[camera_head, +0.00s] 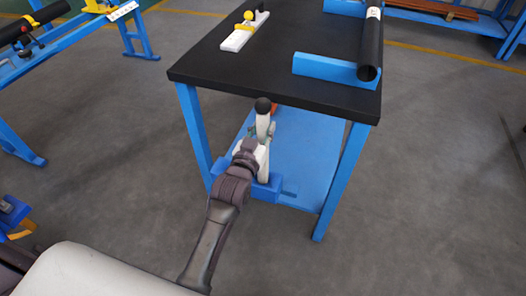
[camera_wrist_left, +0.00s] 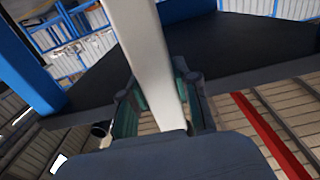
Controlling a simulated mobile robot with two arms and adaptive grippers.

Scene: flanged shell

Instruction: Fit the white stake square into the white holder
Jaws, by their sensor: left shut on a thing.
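The white stake (camera_head: 263,124), a pale bar with a black knob on top, stands roughly upright in front of the table's near edge. My left gripper (camera_head: 262,138) is shut on it. In the left wrist view the stake (camera_wrist_left: 148,60) runs up between the two fingers (camera_wrist_left: 160,95), slightly tilted. A long white block (camera_head: 238,38), which looks like the white holder, lies on the black tabletop near its far left. It bears a yellow-knobbed piece (camera_head: 246,18) and a dark-tipped piece. The holder is apart from the stake. My right gripper is not in view.
The black-topped table (camera_head: 225,68) has blue legs and a blue lower shelf (camera_head: 305,160). A blue bracket (camera_head: 325,67) and a black tube (camera_head: 369,50) occupy its right side. The tabletop's middle is clear. Another blue bench (camera_head: 60,42) stands at upper left.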

